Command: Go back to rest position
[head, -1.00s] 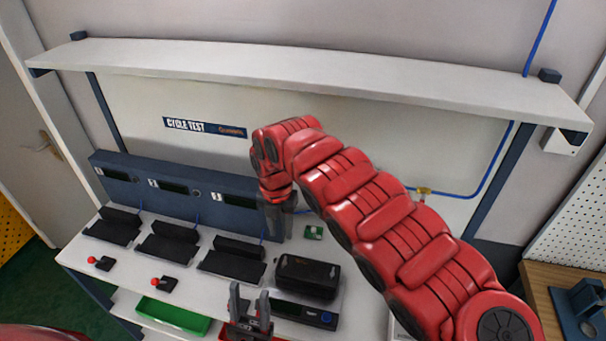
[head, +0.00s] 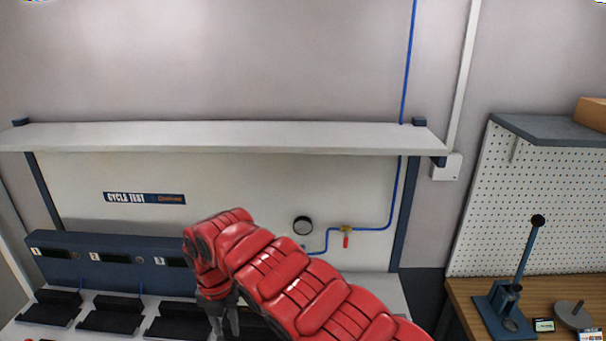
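My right arm comes in from the lower right and bends down in front of the test bench. My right gripper (head: 225,322) points down at the bottom of the head view, over the bench near station 3. Its two fingers show apart with a gap between them, and I see nothing held. The lower tips are close to the picture's bottom edge. My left gripper is not in view.
The bench has a blue panel (head: 60,262) with numbered displays and black cradles (head: 112,315). A white shelf (head: 230,136) spans above. A gauge (head: 302,226) and red-handled valve (head: 346,237) are behind my arm. A lever press (head: 508,300) stands on the wooden table (head: 462,292) at right.

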